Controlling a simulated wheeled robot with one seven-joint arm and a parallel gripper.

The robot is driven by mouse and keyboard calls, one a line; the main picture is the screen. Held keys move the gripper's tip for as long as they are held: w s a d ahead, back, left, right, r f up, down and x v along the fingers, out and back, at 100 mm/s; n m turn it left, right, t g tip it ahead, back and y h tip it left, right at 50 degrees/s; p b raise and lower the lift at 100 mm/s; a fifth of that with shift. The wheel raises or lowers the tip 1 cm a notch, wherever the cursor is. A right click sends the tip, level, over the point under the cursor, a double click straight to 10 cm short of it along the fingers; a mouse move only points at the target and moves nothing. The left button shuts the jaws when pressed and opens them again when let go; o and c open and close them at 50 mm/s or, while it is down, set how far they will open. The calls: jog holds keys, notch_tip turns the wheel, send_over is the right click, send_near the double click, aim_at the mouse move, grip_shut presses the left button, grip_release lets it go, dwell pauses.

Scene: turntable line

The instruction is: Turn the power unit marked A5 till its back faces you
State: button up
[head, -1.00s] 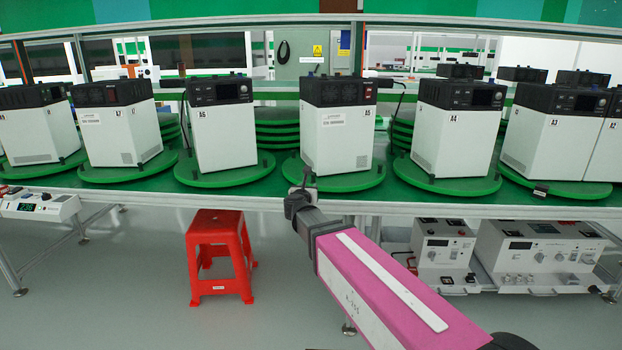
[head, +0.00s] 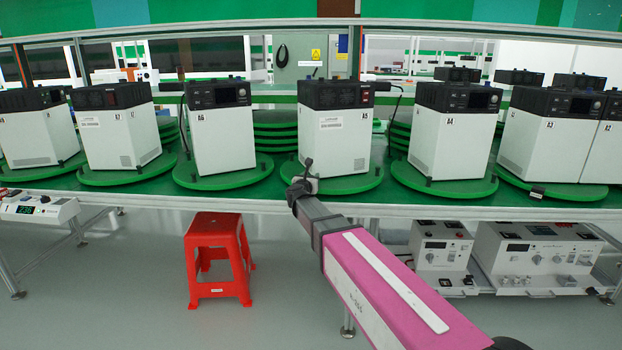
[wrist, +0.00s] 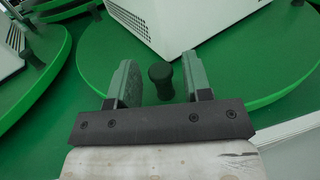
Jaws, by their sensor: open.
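The power unit marked A5 (head: 334,145) is a white box with a black top, upright on a round green turntable (head: 352,186). Its side towards me carries a white label and a red switch at the upper right; no display screen shows on it. My gripper (head: 306,178) is at the front left edge of this turntable. In the wrist view my gripper (wrist: 160,68) is open, its two jaws on either side of a short dark peg (wrist: 160,84) standing near the turntable rim. The peg looks free of both jaws. The unit's lower corner shows just beyond.
Unit A6 (head: 223,140) stands on its own turntable to the left, and A4 (head: 452,140) to the right. Their discs sit close beside this one. A red stool (head: 218,258) stands on the floor below. The bench front edge (head: 150,205) runs under my arm.

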jog(key=shift+w+d, duration=0.15)
jog(key=shift+w, duration=0.35)
grip_shut()
jog(key=w+a, duration=0.1)
jog(key=a, duration=0.1)
jog(key=w+a, duration=0.4)
jog(key=a, duration=0.1)
grip_release()
